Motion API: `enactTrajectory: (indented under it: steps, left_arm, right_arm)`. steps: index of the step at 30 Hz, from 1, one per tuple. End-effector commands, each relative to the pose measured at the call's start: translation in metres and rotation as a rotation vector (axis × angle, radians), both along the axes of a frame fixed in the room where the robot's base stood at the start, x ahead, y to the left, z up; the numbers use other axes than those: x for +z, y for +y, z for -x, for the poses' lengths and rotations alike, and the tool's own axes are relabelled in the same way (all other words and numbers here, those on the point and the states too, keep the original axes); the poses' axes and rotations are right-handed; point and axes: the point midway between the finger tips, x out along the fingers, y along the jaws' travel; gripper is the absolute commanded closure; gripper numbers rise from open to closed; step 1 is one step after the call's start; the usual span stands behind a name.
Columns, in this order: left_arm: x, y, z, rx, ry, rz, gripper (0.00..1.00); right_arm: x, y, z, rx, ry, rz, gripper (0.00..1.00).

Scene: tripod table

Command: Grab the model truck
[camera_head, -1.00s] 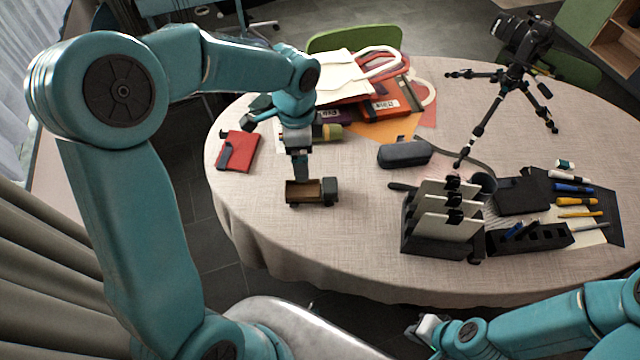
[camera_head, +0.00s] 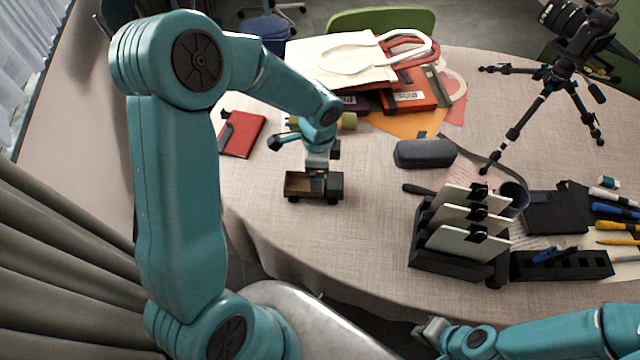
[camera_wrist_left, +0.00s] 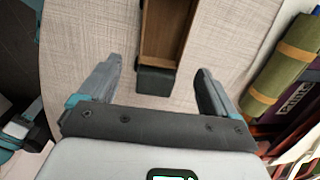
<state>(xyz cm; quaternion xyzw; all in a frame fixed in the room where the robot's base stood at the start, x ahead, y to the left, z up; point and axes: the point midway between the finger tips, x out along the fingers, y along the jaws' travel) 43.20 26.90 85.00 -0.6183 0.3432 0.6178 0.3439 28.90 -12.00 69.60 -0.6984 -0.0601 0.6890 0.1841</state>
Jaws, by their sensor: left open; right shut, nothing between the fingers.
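The model truck (camera_head: 303,186) stands on the table, with an open brown bed and a dark cab at its right end. In the left wrist view the truck (camera_wrist_left: 168,38) lies ahead, its dark cab nearest to me and in line with the gap between the fingers. My left gripper (camera_head: 318,170) is over the cab end in the head view and partly hides it. The left wrist view shows the left gripper (camera_wrist_left: 158,82) open, one finger to each side of the cab, apart from it. My right gripper (camera_head: 432,330) is shut and empty at the bottom, off the table's front edge.
The cloth-covered table (camera_head: 330,245) is clear in front of the truck. A red notebook (camera_head: 242,134) lies behind left. A dark case (camera_head: 425,153), a black file holder (camera_head: 455,262) and a camera tripod (camera_head: 540,105) stand to the right. Bags (camera_head: 345,60) and books lie behind.

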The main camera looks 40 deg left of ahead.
Motion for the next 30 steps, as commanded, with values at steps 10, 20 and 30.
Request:
enactTrajectory:
  steps: [10,20,30]
  left_arm:
    - [-0.041,-0.002,0.0,-0.001,0.004,0.001,0.08]
    - [-0.06,-0.002,-0.004,0.001,-0.002,0.0,0.08]
    - [-0.059,-0.002,-0.004,0.001,-0.002,0.0,0.76]
  right_arm:
    - [0.003,0.0,0.0,0.0,0.0,0.0,1.0]
    - [0.001,0.0,0.0,0.0,-0.001,0.0,1.0]
    - [0.001,0.0,0.0,0.0,-0.001,0.0,1.0]
